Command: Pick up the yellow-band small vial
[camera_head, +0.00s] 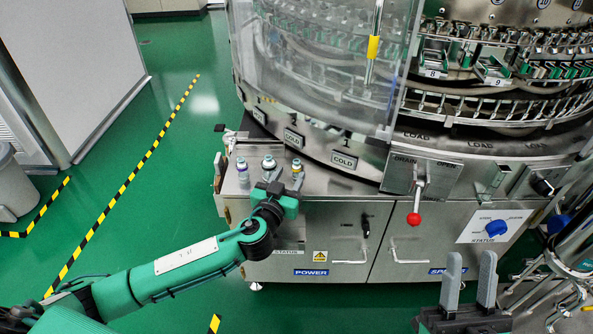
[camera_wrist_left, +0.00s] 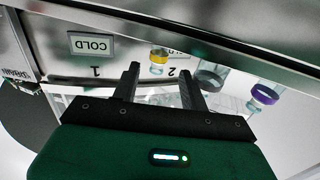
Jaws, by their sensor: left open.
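The yellow-band small vial (camera_head: 297,167) stands on the steel ledge of the washer in the head view. In the left wrist view its yellow band (camera_wrist_left: 158,54) shows between and just beyond my two fingertips. My left gripper (camera_head: 282,188) is over the ledge, close to the vial. Its dark fingers are apart and empty in the left wrist view (camera_wrist_left: 160,82). Whether the fingers reach around the vial cannot be told. My right gripper (camera_head: 469,278) is at the lower right, with its grey fingers apart and nothing between them.
A purple-band vial (camera_head: 242,166) and another glass vial (camera_head: 268,163) stand on the same ledge. The purple one also shows in the left wrist view (camera_wrist_left: 265,94). The clear washer guard (camera_head: 320,60) rises behind the ledge. A red-knobbed lever (camera_head: 415,200) hangs to the right.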

